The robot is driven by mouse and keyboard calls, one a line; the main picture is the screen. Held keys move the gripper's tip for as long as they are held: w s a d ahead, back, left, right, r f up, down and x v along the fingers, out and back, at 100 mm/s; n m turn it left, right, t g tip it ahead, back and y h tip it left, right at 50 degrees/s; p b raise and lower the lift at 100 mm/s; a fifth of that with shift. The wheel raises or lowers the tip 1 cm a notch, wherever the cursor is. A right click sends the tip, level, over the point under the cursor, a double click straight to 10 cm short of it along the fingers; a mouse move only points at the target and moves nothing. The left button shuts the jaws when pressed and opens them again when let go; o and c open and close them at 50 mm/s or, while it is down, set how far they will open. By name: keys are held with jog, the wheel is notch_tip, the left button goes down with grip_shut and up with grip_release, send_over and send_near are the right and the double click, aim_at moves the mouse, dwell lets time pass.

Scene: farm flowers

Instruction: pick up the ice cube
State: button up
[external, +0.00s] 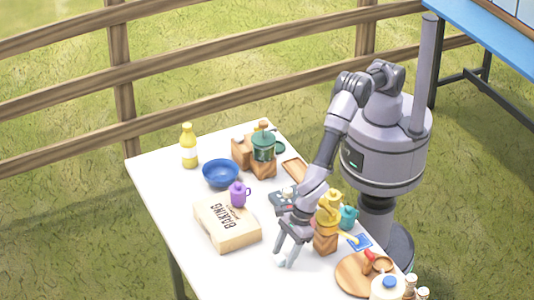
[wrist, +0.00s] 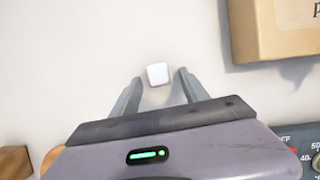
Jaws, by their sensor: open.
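The ice cube (wrist: 158,74) is a small white block on the white table. The fingers are spread apart and hold nothing. In the external view my gripper (external: 284,262) points down over the table, right of the baking box. I cannot make out the cube clearly in that view, as it blends with the white table.
The baking box (external: 227,223) stands left of my gripper; it also shows at upper right in the wrist view (wrist: 275,30). A wooden block (external: 325,240) with a yellow item on it stands close on the right. A purple mug (external: 238,195) and blue bowl (external: 220,174) are farther back.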

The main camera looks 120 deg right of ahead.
grip_shut()
jog(key=shift+r, duration=0.1)
